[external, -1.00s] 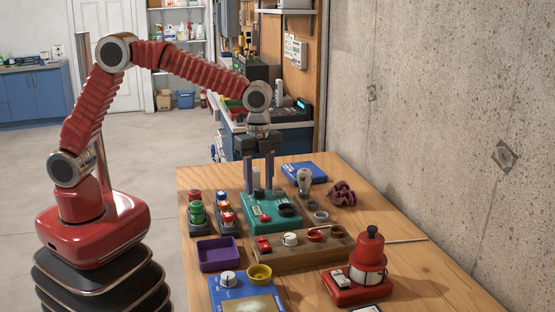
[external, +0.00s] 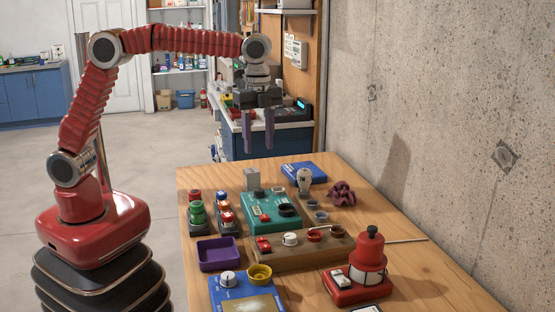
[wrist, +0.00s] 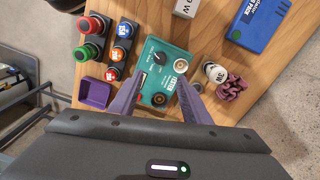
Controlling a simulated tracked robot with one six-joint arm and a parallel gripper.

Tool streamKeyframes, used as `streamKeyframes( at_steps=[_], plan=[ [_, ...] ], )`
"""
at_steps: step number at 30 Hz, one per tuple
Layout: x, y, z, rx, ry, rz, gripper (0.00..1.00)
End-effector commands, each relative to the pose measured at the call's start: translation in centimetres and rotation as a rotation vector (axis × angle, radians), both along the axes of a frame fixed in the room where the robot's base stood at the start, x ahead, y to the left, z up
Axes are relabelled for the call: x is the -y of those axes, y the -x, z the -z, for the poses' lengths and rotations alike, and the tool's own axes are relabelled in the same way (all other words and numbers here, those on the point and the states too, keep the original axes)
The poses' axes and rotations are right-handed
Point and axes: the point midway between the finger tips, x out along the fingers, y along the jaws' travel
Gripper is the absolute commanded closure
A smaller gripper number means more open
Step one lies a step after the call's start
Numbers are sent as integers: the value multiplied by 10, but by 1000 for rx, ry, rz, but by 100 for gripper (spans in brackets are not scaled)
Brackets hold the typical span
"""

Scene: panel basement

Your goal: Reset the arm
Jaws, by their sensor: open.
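My gripper (external: 258,134) hangs above the far part of the wooden table in the external view, its two purple fingers pointing down and spread apart. It holds nothing. In the wrist view my gripper (wrist: 158,96) shows its fingers on either side of the teal panel box (wrist: 168,66), which lies lower on the table. The teal box (external: 268,208) also shows in the external view, well below the fingers. My red arm is raised, with its forearm nearly level.
The wooden table (external: 200,178) bears a purple tray (external: 218,253), red and green buttons (external: 196,212), a red beacon (external: 368,255), a bulb (external: 304,180), a blue box (external: 303,172) and a white block (external: 252,180). A concrete wall (external: 430,130) stands at the right. Air around my gripper is clear.

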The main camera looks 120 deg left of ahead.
Motion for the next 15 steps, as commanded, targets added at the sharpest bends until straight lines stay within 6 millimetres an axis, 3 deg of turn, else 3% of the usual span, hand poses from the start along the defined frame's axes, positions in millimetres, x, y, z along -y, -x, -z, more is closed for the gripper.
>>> streamKeyframes(
  at_steps=[15],
  plan=[
    [-3,-6,2,26,-10,-109,57]
  ],
)
